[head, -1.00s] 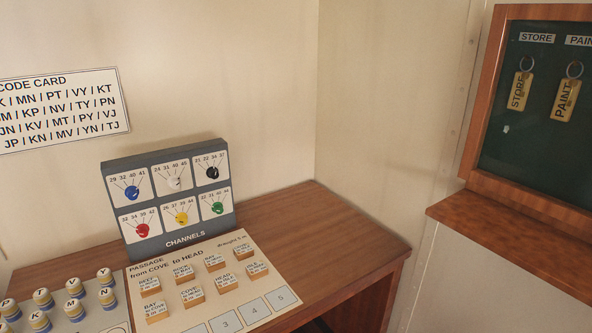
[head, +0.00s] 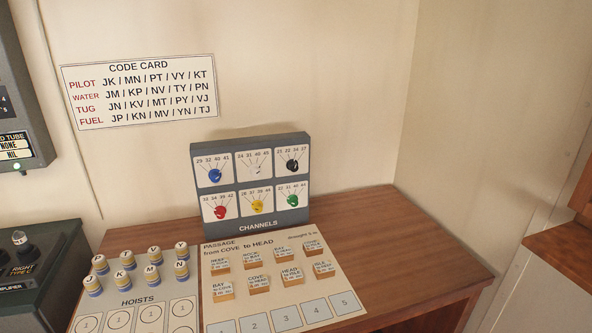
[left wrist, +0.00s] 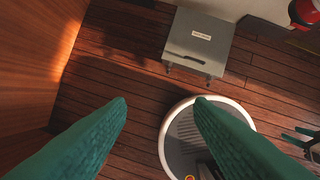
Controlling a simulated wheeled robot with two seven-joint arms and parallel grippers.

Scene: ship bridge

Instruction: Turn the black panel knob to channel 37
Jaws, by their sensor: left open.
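The black knob (head: 293,165) is at the top right of the grey channels panel (head: 250,225) in the head view. Its label reads 21, 22, 34, 37. Where its pointer sits is too small to tell. The other knobs are blue (head: 215,175), white, red (head: 220,211), yellow (head: 257,206) and green (head: 292,200). My left gripper (left wrist: 160,105) shows only in the left wrist view, with two green fingers wide apart and nothing between them. It hangs over the floor, away from the panel.
The panel stands at the back of a wooden desk (head: 400,240). A passage board (head: 215,310) with several small blocks lies before it. Hoists pegs (head: 124,280) stand at left. A code card (head: 140,90) hangs above. In the left wrist view, a grey box (left wrist: 198,45) stands on the floor.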

